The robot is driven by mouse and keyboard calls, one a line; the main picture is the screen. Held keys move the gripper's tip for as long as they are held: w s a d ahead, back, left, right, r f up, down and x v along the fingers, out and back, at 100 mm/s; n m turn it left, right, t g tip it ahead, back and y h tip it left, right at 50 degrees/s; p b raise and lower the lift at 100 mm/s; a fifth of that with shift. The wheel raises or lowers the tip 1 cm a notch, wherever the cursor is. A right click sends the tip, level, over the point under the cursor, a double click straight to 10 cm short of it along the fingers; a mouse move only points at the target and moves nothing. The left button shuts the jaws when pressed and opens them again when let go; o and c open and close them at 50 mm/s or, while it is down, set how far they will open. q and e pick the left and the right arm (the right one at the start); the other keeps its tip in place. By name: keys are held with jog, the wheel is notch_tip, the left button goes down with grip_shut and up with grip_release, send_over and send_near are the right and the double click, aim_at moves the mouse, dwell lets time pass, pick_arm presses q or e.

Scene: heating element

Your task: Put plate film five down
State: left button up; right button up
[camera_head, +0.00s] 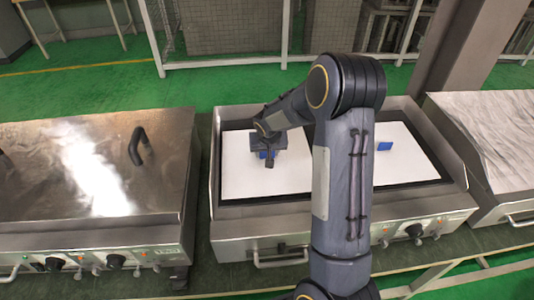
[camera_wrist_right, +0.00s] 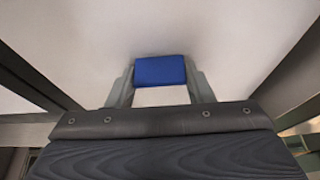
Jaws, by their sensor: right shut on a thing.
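A white plate film (camera_head: 238,175) lies over the dark heating surface inside the middle steel appliance. Its blue handle block (camera_wrist_right: 160,70) is between the fingers of my right gripper (camera_head: 267,160), which is shut on it. In the right wrist view the gripper (camera_wrist_right: 161,88) has one finger on each side of the block, with the white surface close behind. A second blue block (camera_head: 384,146) stands on the white surface (camera_head: 408,165) right of my arm. My arm hides the middle, so I cannot tell whether it is one sheet or two. My left gripper is not in view.
The middle appliance has a raised steel rim (camera_head: 214,185) and front knobs (camera_head: 413,230). A closed steel lid with a black handle (camera_head: 137,146) is on the left. Another steel appliance (camera_head: 500,130) stands on the right, near a pillar (camera_head: 455,60). Green floor lies behind.

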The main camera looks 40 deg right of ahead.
jog(key=shift+f, duration=0.75)
jog(key=shift+f, duration=0.2)
jog(key=o, duration=1)
jog(key=shift+r, duration=0.1)
jog(key=shift+r, duration=0.3)
jog(key=v, duration=1.1)
jog(key=s+a+r+n+y, duration=0.1)
jog(key=s+a+r+y, duration=0.1)
jog(key=s+a, duration=0.3)
jog(key=s+a+r+n+t+y, duration=0.1)
jog(key=s+a, duration=0.5)
jog(key=s, duration=0.6)
jog(key=s+a+r+n+y, duration=0.2)
jog(key=s+a, duration=0.3)
jog(key=s, duration=0.3)
jog(key=shift+s+a+r+t+y, duration=0.15)
jog(key=shift+r+t+y, duration=0.25)
jog(key=shift+r+y, duration=0.1)
